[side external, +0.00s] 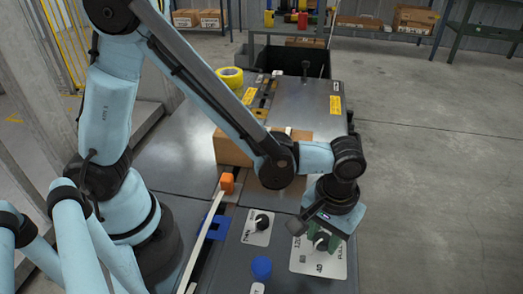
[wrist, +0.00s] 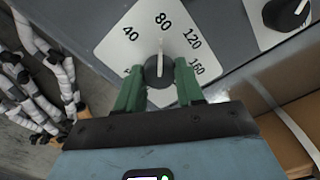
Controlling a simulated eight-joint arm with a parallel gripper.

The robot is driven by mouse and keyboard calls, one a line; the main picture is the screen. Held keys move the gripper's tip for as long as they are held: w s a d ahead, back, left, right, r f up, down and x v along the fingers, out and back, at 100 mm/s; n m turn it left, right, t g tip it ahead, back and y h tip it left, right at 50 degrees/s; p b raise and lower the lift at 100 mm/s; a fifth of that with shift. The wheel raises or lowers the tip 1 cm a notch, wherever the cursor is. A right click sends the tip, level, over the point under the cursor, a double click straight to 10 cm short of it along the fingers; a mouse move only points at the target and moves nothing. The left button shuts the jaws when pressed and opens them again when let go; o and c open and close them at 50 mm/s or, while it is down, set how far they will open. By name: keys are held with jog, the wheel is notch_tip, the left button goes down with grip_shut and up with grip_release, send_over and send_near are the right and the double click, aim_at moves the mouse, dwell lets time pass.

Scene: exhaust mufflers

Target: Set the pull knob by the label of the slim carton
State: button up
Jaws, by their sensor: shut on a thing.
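The pull knob (wrist: 159,72) is black and round with a white pointer line, on a white dial plate (wrist: 112,48) marked 40, 80, 120 and 160. Its pointer is roughly at 80. My gripper (wrist: 158,78) has its green fingers closed on both sides of the knob. In the side view the gripper (side external: 322,242) is over the plate lettered PULL, and hides much of the knob. A brown carton (side external: 232,150) lies on the bench behind my forearm; it also shows at the right of the wrist view (wrist: 285,75). I cannot read any label on it.
A second black knob (side external: 262,222) on its own white plate is left of the pull knob. A blue cap (side external: 261,267), an orange block (side external: 227,182) and yellow tape rolls (side external: 230,76) are on the bench. Open floor lies to the right.

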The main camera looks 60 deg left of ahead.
aim_at(325, 239)
jog(key=m, duration=0.4)
jog(key=shift+m, duration=0.4)
jog(key=m, duration=0.4)
jog(key=shift+d+m, duration=0.1)
jog(key=shift+m, duration=0.2)
jog(key=m, duration=0.4)
jog(key=shift+s+d+m, duration=0.1)
jog(key=shift+m, duration=2.4)
jog(key=o, duration=1)
jog(key=shift+o, duration=0.2)
notch_tip(325, 239, up, 12)
